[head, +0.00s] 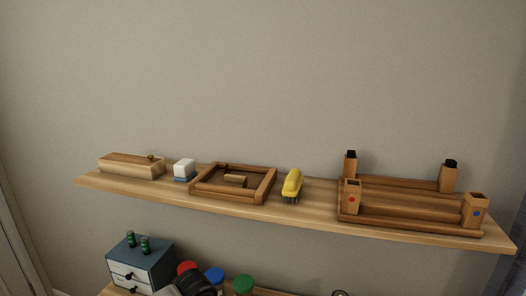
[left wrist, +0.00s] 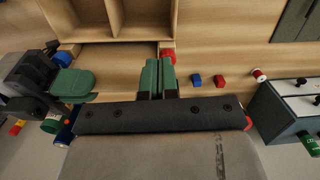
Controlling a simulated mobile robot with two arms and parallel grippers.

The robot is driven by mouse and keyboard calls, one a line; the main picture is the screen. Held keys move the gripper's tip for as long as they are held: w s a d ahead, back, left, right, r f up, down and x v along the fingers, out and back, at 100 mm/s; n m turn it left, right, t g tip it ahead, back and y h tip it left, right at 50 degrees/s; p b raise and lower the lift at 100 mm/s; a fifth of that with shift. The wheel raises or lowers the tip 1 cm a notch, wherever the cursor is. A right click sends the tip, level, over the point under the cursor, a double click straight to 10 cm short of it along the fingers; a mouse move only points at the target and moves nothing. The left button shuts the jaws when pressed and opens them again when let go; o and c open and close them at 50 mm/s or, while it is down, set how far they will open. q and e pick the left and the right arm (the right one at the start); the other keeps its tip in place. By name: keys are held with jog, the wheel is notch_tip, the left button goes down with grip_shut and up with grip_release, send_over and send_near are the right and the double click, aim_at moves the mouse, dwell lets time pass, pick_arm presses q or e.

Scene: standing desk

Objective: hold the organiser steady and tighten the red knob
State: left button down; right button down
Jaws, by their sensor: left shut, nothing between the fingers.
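In the left wrist view the wooden organiser (left wrist: 118,28), with open compartments, stands on the desk at the top. The red knob (left wrist: 168,55) is at its near right edge, partly hidden behind my left fingertips. My left gripper (left wrist: 158,62) has green fingers shut together, pointing at the knob with nothing between them. Whether they touch it I cannot tell. My right gripper (left wrist: 80,82), black with green fingers, is at the left, near the organiser's left corner. Its opening cannot be made out. The head view does not show the organiser or red knob.
Blue (left wrist: 196,79) and red (left wrist: 220,81) blocks and a red-white spool (left wrist: 259,74) lie right of my left fingers. A drawer box (head: 140,264) with small bottles stands on the desk near red, blue and green lids. A loaded wall shelf (head: 300,215) hangs above.

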pick_arm(q)
jog(key=shift+s+a+f, duration=0.1)
jog(key=shift+s+f, duration=0.05)
jog(key=shift+f, duration=0.8)
jog(key=shift+s+a+f, duration=0.1)
jog(key=shift+s+f, duration=0.05)
jog(key=shift+f, duration=0.75)
jog(key=shift+s+f, duration=0.15)
jog(key=shift+f, duration=0.8)
jog(key=shift+w+a+f, duration=0.1)
jog(key=shift+w+a, duration=0.05)
jog(key=shift+w, duration=0.45)
jog(key=shift+w+a, duration=0.1)
jog(key=shift+a, duration=0.3)
jog(key=shift+s, duration=0.2)
notch_tip(320, 180, up, 6)
jog(key=shift+w+d+r, duration=0.25)
jog(key=shift+w+d, duration=0.05)
jog(key=shift+d, duration=0.1)
